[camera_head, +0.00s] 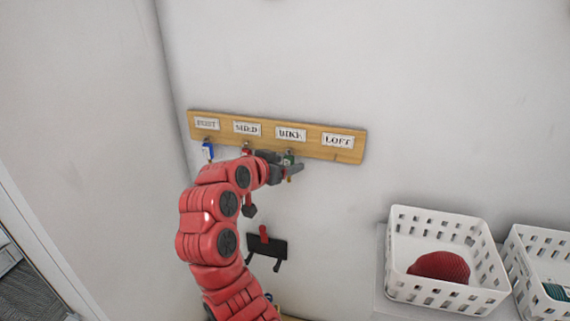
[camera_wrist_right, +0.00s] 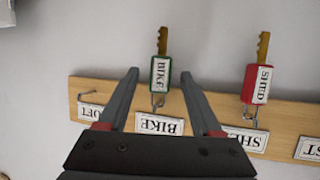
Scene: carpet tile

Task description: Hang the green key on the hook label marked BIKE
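The green key (camera_head: 288,160) hangs under the BIKE label (camera_head: 291,134) on the wooden board, its tag at the hook. In the right wrist view, which shows the board upside down, the green tag (camera_wrist_right: 160,72) reads BIKE and meets the hook (camera_wrist_right: 157,103) by the BIKE label (camera_wrist_right: 159,124). My right gripper (camera_wrist_right: 160,72) is open, its fingers apart on both sides of the green tag with gaps visible. In the head view this gripper (camera_head: 299,169) is beside the key and partly covers it. My left gripper does not clearly show.
The wooden board (camera_head: 355,146) also holds a blue key (camera_head: 208,151) and a red SHED key (camera_wrist_right: 257,84). The LOFT hook (camera_wrist_right: 88,97) is empty. A dark pronged object (camera_head: 267,247) is below. White baskets (camera_head: 440,222) stand at lower right.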

